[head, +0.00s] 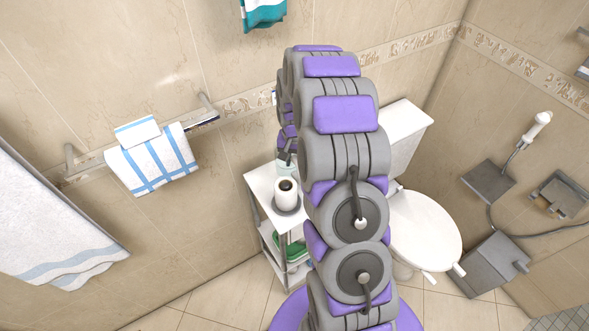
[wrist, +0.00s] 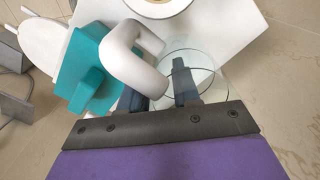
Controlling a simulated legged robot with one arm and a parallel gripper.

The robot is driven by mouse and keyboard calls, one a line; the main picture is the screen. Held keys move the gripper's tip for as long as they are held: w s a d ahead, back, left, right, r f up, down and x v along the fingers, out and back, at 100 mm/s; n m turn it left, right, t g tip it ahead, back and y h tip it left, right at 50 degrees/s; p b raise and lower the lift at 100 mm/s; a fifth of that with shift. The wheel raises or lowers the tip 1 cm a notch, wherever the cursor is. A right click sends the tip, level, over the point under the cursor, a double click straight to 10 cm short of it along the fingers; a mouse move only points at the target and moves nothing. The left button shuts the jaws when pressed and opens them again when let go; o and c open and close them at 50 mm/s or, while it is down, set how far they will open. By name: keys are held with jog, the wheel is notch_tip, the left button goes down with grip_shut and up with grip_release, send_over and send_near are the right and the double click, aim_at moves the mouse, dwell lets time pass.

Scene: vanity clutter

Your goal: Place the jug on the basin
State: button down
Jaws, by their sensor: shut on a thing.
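A clear glass vessel, which I take for the jug (wrist: 207,62), is at my gripper (wrist: 160,93) in the wrist view. My gripper is shut on it, with one dark finger seen against the glass. A thick white curved piece (wrist: 122,58) lies beside the glass and reaches between the fingers; I cannot tell whether it is the jug's handle. In the head view the jug (head: 287,168) is a small pale shape above the white shelf unit, partly hidden by my arm. I cannot make out the basin for certain; a green container (head: 291,249) sits on a lower shelf.
A teal blocky thing (wrist: 82,72) is left of the fingers in the wrist view. A toilet (head: 425,228) stands right of my arm. Towels (head: 152,160) hang left. Floor at front left is clear.

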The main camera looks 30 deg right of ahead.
aim_at(294, 168)
jog(key=f, duration=0.4)
jog(key=shift+a+f+b, duration=0.3)
jog(key=shift+a+f, duration=0.05)
jog(key=shift+f, duration=0.05)
jog(key=shift+d+r, duration=0.1)
jog(key=shift+d, duration=0.05)
jog(key=c, duration=1)
grip_release()
jog(key=shift+o, duration=1)
